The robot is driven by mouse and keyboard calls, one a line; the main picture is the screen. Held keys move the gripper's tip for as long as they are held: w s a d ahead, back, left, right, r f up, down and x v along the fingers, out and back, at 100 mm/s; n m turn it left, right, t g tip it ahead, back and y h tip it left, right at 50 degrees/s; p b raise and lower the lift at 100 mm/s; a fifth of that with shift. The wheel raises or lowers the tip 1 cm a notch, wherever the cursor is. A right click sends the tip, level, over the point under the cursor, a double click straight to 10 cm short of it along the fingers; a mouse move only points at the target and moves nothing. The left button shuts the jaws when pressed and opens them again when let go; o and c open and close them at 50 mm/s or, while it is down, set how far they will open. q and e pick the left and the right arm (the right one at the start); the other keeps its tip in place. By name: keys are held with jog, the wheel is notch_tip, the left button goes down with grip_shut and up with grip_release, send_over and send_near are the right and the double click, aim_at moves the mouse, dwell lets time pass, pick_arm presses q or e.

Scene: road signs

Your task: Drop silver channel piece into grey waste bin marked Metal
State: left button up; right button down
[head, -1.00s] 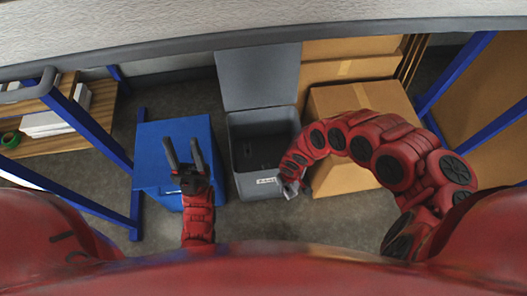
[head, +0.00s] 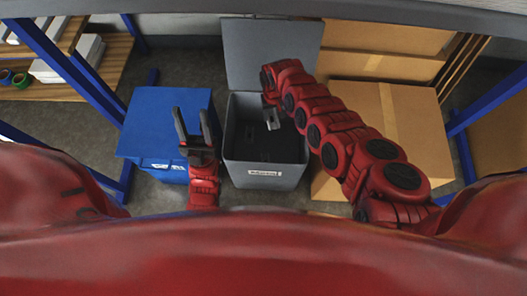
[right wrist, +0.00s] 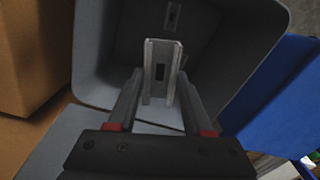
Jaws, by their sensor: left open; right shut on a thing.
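The silver channel piece (right wrist: 161,72) is held between the fingers of my right gripper (right wrist: 160,105), over the open mouth of the grey bin (right wrist: 88,55). In the head view the channel piece (head: 271,118) hangs below my right gripper (head: 270,100), above the bin's inside. The grey bin (head: 264,176) has a white label on its front; the lettering is too small to read. Its lid stands open at the back. A similar small piece (right wrist: 173,15) lies inside the bin. My left gripper (head: 193,125) is open and empty in front of the blue bin.
A blue bin (head: 165,125) stands left of the grey bin. Cardboard boxes (head: 400,120) stand at its right. Blue shelf posts and a wooden shelf (head: 105,65) with tape rolls are at the left.

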notch_tip(320, 180, down, 6)
jog(key=b, duration=0.5)
jog(key=shift+b, duration=0.4)
jog(key=shift+c, duration=1.2)
grip_release()
jog(key=shift+r, duration=0.1)
notch_tip(320, 180, up, 6)
jog(key=p, duration=0.4)
notch_tip(320, 180, up, 11)
jog(key=p, duration=0.1)
jog(key=shift+r, duration=0.15)
